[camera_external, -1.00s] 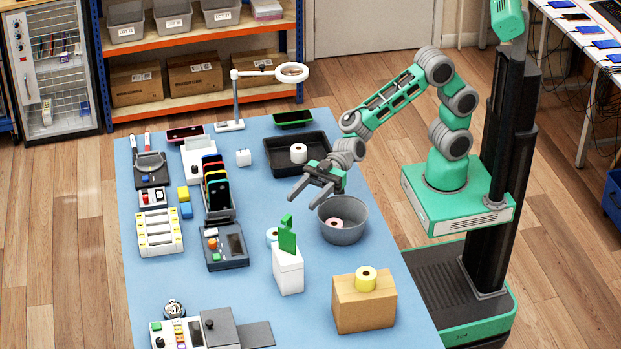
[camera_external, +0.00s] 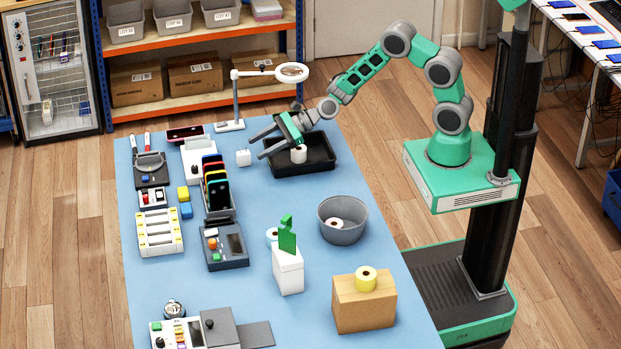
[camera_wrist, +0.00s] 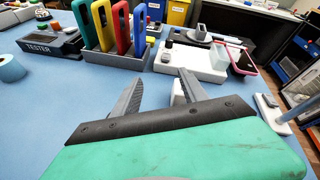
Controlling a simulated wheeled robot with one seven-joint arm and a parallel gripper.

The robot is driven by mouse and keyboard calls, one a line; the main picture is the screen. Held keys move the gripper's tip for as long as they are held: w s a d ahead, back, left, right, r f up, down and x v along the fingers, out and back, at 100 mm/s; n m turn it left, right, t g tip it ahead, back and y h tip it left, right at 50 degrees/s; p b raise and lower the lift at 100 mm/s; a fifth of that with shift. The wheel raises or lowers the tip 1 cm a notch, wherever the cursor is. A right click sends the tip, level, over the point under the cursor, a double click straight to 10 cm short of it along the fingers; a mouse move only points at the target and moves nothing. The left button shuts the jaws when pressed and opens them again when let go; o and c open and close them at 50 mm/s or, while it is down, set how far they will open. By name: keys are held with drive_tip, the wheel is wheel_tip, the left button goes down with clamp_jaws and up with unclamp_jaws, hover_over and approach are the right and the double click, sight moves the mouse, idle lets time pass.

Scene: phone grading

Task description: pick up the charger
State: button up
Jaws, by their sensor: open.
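The charger, a small white block (camera_external: 243,158), stands on the blue table left of my gripper in the external view. My gripper (camera_external: 256,148) is open and empty, its two grey fingers pointing left toward the white block, just short of it. In the wrist view my gripper (camera_wrist: 160,80) spreads its fingers over the table. A white block (camera_wrist: 177,93) shows there beside the right finger, which partly hides it. I see no contact that I can be sure of.
A black tray (camera_external: 320,167) holding a white roll lies below my wrist. A phone rack (camera_external: 221,212) stands left of the charger, and a white device (camera_external: 198,166) behind it. A magnifier lamp (camera_external: 236,100) rises behind my gripper. Blue table (camera_external: 262,190) is bare in front.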

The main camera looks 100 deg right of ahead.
sight(247, 152)
drive_tip(key=d+m, duration=0.1)
drive_tip(key=s+d+f+m, duration=0.1)
drive_tip(key=m, duration=0.1)
drive_tip(key=s+d+m, duration=0.1)
drive_tip(key=d, duration=0.1)
drive_tip(key=shift+s+d+f+h, duration=0.1)
drive_tip(key=shift+f+h, duration=0.1)
drive_tip(key=shift+h, duration=0.1)
drive_tip(key=shift+m, duration=0.3)
drive_tip(key=p+x, duration=0.1)
drive_tip(key=x, duration=0.7)
drive_tip(key=shift+s+f+p, duration=0.1)
drive_tip(key=shift+f+p, duration=0.05)
drive_tip(key=shift+p, duration=0.15)
drive_tip(key=shift+s, duration=0.1)
clamp_jaws()
